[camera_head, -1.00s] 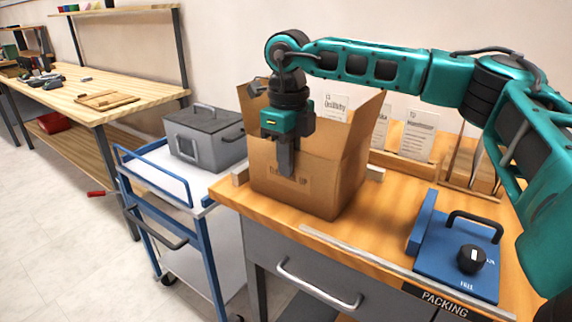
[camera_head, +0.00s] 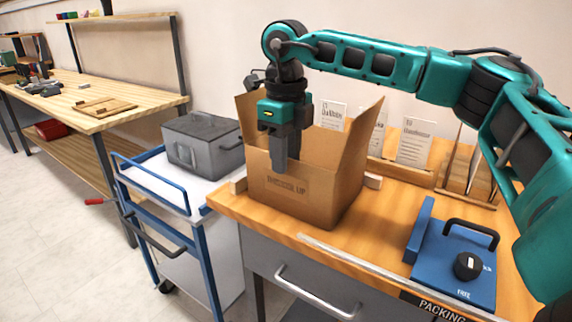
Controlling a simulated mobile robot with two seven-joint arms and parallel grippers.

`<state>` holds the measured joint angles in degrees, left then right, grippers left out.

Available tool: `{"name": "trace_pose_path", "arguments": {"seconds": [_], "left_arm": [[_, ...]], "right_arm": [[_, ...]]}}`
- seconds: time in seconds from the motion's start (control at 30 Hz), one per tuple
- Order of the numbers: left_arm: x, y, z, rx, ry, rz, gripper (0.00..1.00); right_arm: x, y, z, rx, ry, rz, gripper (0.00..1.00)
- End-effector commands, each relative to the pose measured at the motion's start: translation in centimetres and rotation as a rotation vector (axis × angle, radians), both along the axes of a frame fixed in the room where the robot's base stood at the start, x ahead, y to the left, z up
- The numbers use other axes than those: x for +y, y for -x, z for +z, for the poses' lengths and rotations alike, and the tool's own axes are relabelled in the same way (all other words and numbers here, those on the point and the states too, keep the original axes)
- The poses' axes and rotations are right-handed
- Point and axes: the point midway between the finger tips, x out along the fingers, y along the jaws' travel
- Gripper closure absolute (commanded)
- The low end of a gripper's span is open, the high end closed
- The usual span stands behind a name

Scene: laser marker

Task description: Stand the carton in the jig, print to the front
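The open brown cardboard carton (camera_head: 330,200) stands upright on the packing bench, flaps raised. Its "THIS SIDE UP" print (camera_head: 287,186) is on the wall facing me. Light wooden pieces, which look like the jig, show at its left (camera_head: 238,185) and right (camera_head: 373,181); the rest is hidden by the carton. My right gripper (camera_head: 279,165) points down at the carton's front wall, its fingertip just above the print. I see it side-on, so I cannot tell its opening or whether it touches the cardboard. My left gripper is not in view.
A blue fixture (camera_head: 430,270) with a black handle and knob sits on the bench's right. Card holders (camera_head: 415,142) stand behind. A metal strip (camera_head: 340,262) runs along the front edge. A grey lidded box (camera_head: 200,145) sits on the blue-framed cart at left.

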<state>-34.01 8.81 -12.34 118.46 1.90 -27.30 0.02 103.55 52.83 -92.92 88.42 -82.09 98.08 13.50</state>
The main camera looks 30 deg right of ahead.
Motion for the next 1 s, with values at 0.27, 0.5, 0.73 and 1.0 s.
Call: {"name": "trace_pose_path", "arguments": {"seconds": [0.27,0.5,0.73,1.0], "left_arm": [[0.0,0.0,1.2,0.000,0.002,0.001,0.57],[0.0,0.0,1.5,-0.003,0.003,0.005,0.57],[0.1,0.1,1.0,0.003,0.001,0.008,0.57],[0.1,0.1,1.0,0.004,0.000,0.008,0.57]], "right_arm": [[0.0,0.0,6.3,-0.003,0.000,0.000,0.66],[0.0,0.0,8.8,0.000,0.001,0.001,0.66],[0.0,0.0,9.1,0.001,0.000,0.002,0.66],[0.0,0.0,9.0,0.000,0.000,0.001,0.66]]}}
